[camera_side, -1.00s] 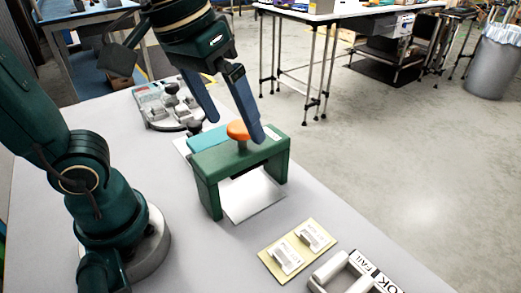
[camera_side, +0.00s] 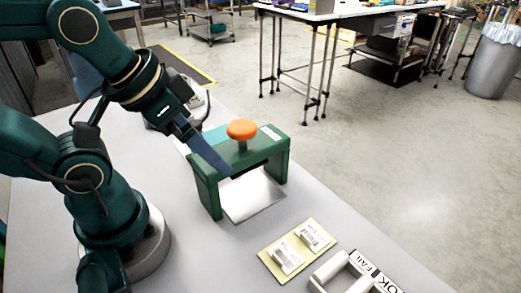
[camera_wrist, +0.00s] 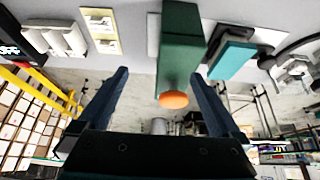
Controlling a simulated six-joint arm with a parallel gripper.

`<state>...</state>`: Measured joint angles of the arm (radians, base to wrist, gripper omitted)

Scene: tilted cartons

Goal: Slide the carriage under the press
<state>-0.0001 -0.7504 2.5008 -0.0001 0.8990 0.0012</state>
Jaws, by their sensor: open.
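The press is a green arch frame (camera_side: 243,163) with an orange knob (camera_side: 242,129) on top; in the wrist view its frame (camera_wrist: 181,50) and knob (camera_wrist: 173,99) lie between my finger outlines. The teal carriage (camera_side: 214,132) shows only partly behind the press, outside the arch. The wrist view shows more of the carriage (camera_wrist: 231,60), beside the frame, with a black knob (camera_wrist: 266,61) at its end. My gripper (camera_wrist: 160,75) is open and empty. In the side view one blue finger overlaps the press's left part; the other is hidden. Contact cannot be told.
A pale plate (camera_side: 255,196) extends out under the arch. A yellowish board (camera_side: 284,268) with two white pieces and a grey-white holder (camera_side: 327,275) with OK and FAIL labels lie in front. A grey fixture (camera_side: 159,116) stands behind. Bare tabletop (camera_side: 195,255) lies left of the board.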

